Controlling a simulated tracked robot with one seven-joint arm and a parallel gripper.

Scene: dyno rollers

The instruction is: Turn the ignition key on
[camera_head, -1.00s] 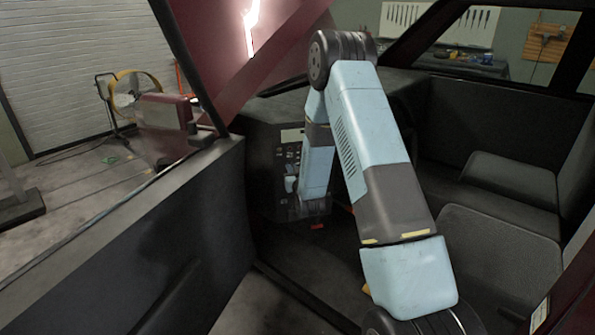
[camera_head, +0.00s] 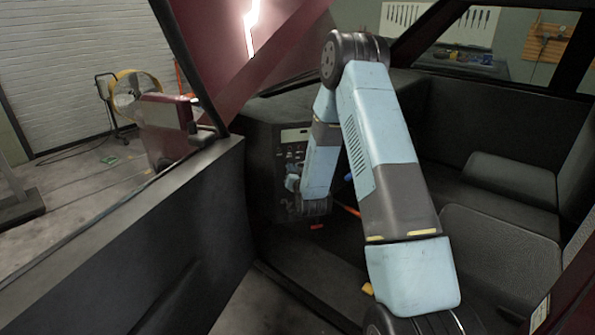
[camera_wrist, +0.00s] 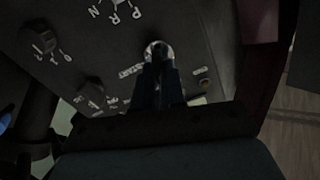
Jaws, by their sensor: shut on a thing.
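In the wrist view, my gripper (camera_wrist: 161,72) reaches onto the dark control panel (camera_wrist: 200,45). Its dark fingers are closed at the ignition switch (camera_wrist: 149,49), which shows as a bright metal ring around the fingertips. The fingers are shut on the ignition key, which they almost wholly cover; I cannot tell its angle. A white START label is printed left of the fingers, partly shaded. In the head view, my arm bends down to the panel (camera_head: 262,165) inside the cab, and the key and fingertips cannot be made out.
In the wrist view, a knob (camera_wrist: 42,40) and another dark knob (camera_wrist: 90,92) stand left of the gripper, with P, R, N letters above. In the head view, the door (camera_head: 150,225) rises left of the arm and seats (camera_head: 500,240) fill the right side.

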